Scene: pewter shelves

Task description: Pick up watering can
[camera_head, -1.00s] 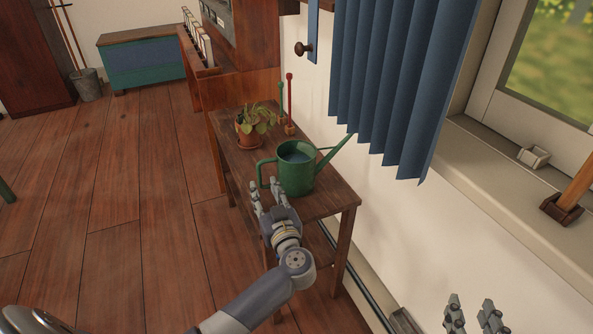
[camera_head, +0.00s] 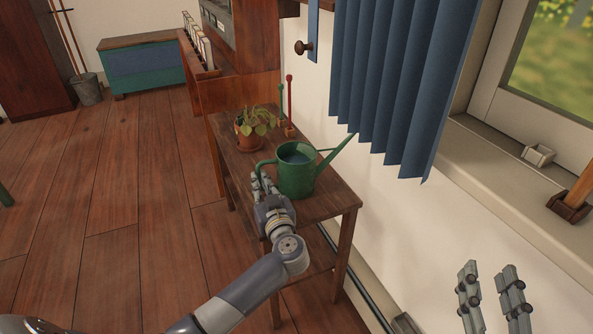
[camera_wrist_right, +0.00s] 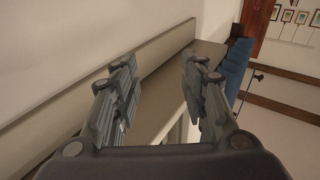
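The green watering can (camera_head: 297,178) stands upright on the small wooden table (camera_head: 322,206), its spout toward the upper right and its handle on the left. It looks filled with something dark bluish. My left gripper (camera_head: 262,180) is at the handle, with its fingers overlapping the handle's lower part. The fingers look close together, but whether they grip the handle is hidden. My right gripper (camera_head: 492,278) is at the lower right, away from the can; its fingers are apart and empty, as the right wrist view (camera_wrist_right: 160,75) also shows.
A potted plant (camera_head: 250,146) stands behind the can, beside a red-handled tool (camera_head: 290,105) and a green one. A blue curtain (camera_head: 385,90) hangs close to the spout. The windowsill (camera_head: 500,180) lies right. The wooden floor (camera_head: 110,220) at left is clear.

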